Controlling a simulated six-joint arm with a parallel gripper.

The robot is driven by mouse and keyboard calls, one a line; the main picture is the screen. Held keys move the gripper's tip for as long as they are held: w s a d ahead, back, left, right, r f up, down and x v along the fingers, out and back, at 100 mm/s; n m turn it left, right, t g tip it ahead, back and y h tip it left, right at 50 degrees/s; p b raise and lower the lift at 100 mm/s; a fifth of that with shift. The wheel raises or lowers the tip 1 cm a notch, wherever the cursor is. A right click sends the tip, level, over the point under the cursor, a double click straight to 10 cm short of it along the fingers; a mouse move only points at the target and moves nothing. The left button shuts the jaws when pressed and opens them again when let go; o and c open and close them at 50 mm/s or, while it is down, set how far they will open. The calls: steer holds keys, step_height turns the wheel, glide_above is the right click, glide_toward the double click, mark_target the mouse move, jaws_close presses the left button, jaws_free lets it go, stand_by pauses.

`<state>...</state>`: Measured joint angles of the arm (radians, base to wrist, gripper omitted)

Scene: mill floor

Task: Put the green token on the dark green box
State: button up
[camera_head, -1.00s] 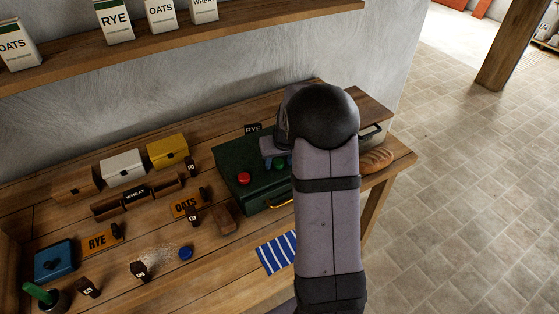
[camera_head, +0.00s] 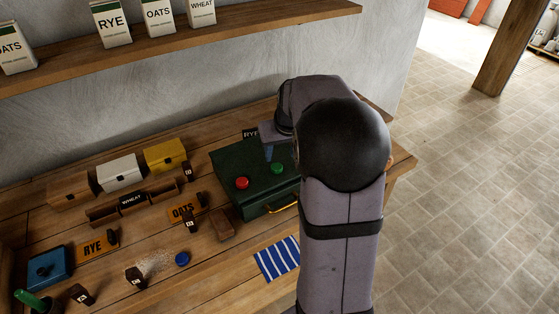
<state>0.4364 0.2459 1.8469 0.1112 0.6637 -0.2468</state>
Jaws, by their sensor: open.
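The dark green box (camera_head: 228,165) stands on the workbench, partly hidden on its right by my arm. The green token (camera_head: 277,168) lies on top of the box, toward its front. A red token (camera_head: 242,183) lies on the lid to its left. My gripper (camera_head: 268,152) is open above the box, just behind and left of the green token and apart from it. Its fingers point down and hold nothing that I can see.
A blue striped cloth (camera_head: 277,258) lies in front of the box. A blue token (camera_head: 182,258), a blue box (camera_head: 50,268), a yellow box (camera_head: 166,156) and small labelled blocks stand to the left. My arm hides the bench's right side.

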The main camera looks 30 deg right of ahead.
steer(key=shift+v, duration=1.55)
steer(key=s+a+f+n+g, duration=0.1)
steer(key=s+a+f, duration=0.3)
steer(key=s+a, duration=0.2)
steer(key=s+a+f+n+g, duration=0.1)
steer(key=s+a+f+g, duration=0.1)
steer(key=s+a+f, duration=0.2)
steer(key=s+a+f+n+g+y, duration=0.1)
steer(key=s+a+f, duration=0.3)
steer(key=s+a, duration=0.4)
steer(key=s, duration=0.3)
steer(key=shift+a, duration=0.25)
